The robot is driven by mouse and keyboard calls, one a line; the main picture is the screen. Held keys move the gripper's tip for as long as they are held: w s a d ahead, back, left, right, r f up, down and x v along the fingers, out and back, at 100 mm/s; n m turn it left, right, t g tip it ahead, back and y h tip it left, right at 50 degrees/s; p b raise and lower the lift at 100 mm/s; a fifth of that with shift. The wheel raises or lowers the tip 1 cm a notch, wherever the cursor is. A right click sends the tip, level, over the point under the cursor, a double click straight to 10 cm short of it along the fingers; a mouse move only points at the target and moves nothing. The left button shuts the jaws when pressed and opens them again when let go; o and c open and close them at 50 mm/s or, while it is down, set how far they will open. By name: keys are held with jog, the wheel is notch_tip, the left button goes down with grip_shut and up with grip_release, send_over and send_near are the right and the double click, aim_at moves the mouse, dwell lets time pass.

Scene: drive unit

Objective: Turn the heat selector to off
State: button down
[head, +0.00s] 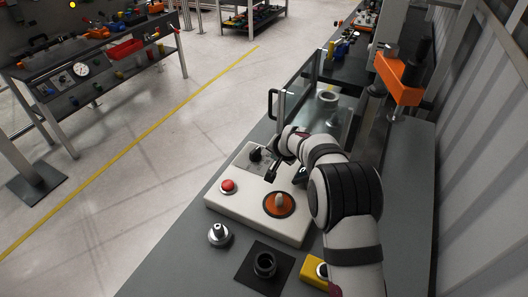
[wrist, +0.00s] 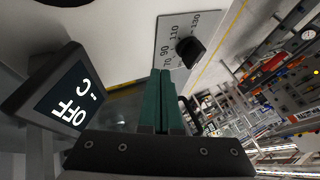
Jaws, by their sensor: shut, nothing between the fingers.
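The heat selector is a black knob (head: 255,154) on a light plate on the white drive unit (head: 240,208). In the wrist view the knob (wrist: 190,51) sits beside a scale reading 70, 90, 110 and 130; I cannot tell exactly where it points. A dark display (wrist: 67,102) in the wrist view reads OFF and °C, rotated. My gripper (head: 270,174) is near the knob in the head view. Its green fingers (wrist: 161,78) are together and empty, apart from the knob in the wrist view.
A red button (head: 227,186) and an orange disc with a grey knob (head: 279,203) are on the unit. A metal part (head: 219,235), a black socket (head: 265,264) and a yellow box (head: 314,271) stand in front. A clear guard with a black handle (head: 273,104) stands behind.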

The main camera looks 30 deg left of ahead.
aim_at(261, 154)
jog(key=x, duration=0.4)
jog(key=shift+d, duration=0.1)
jog(key=a, duration=0.2)
jog(key=shift+w+a+r, duration=0.15)
jog(key=shift+w+a, duration=0.05)
jog(key=shift+a, duration=0.2)
jog(key=shift+w+a, duration=0.1)
jog(key=shift+a, duration=0.45)
jog(key=shift+w+a, duration=0.35)
jog(key=shift+a, duration=0.05)
jog(key=shift+a+r, duration=0.1)
